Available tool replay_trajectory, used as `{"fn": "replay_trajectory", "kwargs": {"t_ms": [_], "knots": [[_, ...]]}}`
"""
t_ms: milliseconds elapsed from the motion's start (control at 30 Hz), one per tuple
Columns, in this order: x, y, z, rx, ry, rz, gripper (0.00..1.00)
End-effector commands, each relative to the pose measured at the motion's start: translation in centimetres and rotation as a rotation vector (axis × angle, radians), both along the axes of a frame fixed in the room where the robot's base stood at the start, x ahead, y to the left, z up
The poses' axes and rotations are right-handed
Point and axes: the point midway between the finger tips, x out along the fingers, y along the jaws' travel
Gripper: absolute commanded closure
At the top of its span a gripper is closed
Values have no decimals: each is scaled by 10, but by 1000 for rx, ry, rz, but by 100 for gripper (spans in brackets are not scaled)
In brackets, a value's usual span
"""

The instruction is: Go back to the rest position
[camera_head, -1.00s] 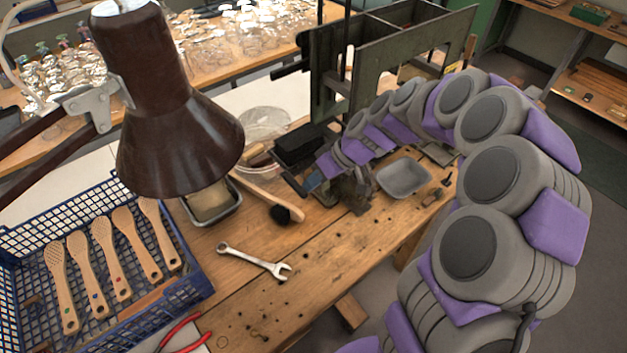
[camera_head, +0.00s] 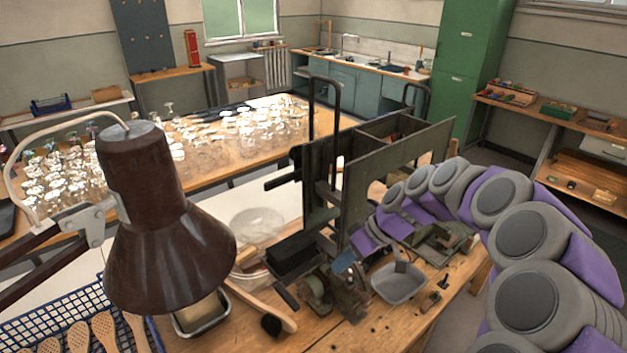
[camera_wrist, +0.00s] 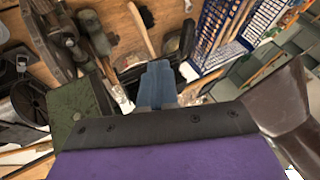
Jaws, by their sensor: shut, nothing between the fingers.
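My gripper (camera_head: 344,262) is at the end of my grey and purple arm, above the back of the wooden workbench (camera_head: 440,310). In the wrist view its blue fingers (camera_wrist: 158,85) are together, with nothing between them. The gripper is small in the head view, close to the dark machine parts. A wooden-handled brush with a dark head (camera_head: 262,308) lies on the bench to the left of the gripper. It is apart from the gripper.
A tall dark machine frame (camera_head: 390,175) stands behind my arm. Bare bench shows at the front.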

Motion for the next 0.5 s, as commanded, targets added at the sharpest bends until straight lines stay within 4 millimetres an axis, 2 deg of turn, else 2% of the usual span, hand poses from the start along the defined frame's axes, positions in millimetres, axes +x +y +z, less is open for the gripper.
{"fn": "replay_trajectory", "kwargs": {"t_ms": [67,167,333,500], "knots": [[-5,2,3,-5,5,0,100],[-23,13,12,-28,28,2,100],[-78,36,31,-122,100,-21,100],[-139,40,39,-243,180,-90,100]]}}
